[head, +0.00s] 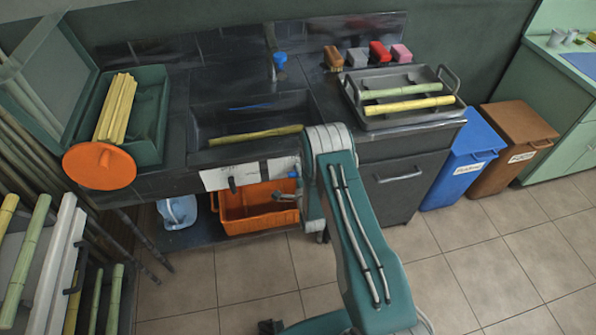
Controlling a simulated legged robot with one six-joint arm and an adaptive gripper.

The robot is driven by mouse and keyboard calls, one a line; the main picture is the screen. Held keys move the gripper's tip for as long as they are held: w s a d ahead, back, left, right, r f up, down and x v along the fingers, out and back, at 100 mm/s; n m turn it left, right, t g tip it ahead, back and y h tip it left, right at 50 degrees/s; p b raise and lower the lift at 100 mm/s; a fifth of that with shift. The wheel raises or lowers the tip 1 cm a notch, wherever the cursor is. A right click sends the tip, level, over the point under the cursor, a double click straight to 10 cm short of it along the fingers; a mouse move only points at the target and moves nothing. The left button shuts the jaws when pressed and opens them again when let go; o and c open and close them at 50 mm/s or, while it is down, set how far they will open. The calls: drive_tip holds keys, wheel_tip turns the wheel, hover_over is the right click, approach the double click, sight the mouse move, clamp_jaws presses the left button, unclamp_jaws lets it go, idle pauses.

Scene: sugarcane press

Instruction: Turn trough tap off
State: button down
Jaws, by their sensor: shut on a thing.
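The dark trough (200,128) is set in the counter, with a yellow cane and a thin blue item lying in it. A tap with a blue top (280,62) stands at its back edge. My arm comes up from the bottom right and bends down in front of the counter. My gripper (286,195) is low at the trough's front, just right of a white label panel (228,178), and partly hidden by my own arm. A small blue part (293,173) shows beside it. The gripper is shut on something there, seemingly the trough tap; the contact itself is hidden.
An orange crate (238,207) and a blue-white jug (178,212) sit below the trough. A green box with canes (152,120) and an orange disc (98,166) are at left. A cane tray (400,118) is at right.

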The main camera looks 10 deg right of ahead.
drive_tip(key=n, duration=0.4)
drive_tip(key=shift+s+a+f+n, duration=0.15)
drive_tip(key=shift+f+n, duration=0.15)
drive_tip(key=shift+n, duration=1.5)
drive_tip(key=shift+s+f, duration=0.1)
drive_tip(key=c, duration=0.6)
unclamp_jaws()
